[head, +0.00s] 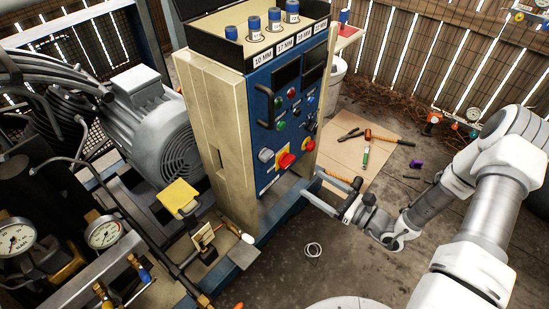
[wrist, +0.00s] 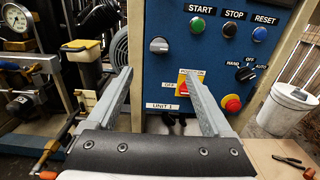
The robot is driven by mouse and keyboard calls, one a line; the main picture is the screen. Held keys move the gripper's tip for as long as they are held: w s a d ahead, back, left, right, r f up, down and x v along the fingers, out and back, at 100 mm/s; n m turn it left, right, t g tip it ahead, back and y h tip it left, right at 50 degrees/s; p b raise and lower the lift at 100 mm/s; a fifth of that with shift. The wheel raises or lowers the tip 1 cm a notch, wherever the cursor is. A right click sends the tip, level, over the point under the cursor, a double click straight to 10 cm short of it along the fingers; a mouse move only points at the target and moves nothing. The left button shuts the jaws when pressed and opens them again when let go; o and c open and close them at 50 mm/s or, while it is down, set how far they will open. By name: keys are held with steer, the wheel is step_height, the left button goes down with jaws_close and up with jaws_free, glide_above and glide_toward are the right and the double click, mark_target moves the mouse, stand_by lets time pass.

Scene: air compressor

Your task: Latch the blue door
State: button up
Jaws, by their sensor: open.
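The blue door (head: 268,82) is the front panel of a tall beige control cabinet. It looks flush with the cabinet; I cannot tell whether it is latched. It carries a black handle (head: 267,105), a grey knob (head: 266,155) at its lower left and a red switch on a yellow plate (head: 286,160). The wrist view shows the blue door (wrist: 165,20) ahead, with the grey knob (wrist: 159,45) between my fingertips in the picture. My gripper (wrist: 157,73) is open and empty. In the head view my gripper (head: 312,186) is low in front of the door, apart from the knob.
Labelled blue-topped sockets (head: 273,20) stand on the cabinet top. A motor (head: 150,120) and pressure gauges (head: 103,232) are at left. Tools lie on a cardboard sheet (head: 375,165) behind my arm. A white bucket (wrist: 285,108) stands at right. The floor in front is mostly clear.

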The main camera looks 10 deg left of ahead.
mark_target(270, 157)
steer(key=b+x, duration=0.2)
steer(key=x, duration=1.4)
steer(key=shift+a+r+b, duration=0.1)
steer(key=shift+a+b, duration=0.05)
steer(key=shift+b, duration=0.2)
jaws_close()
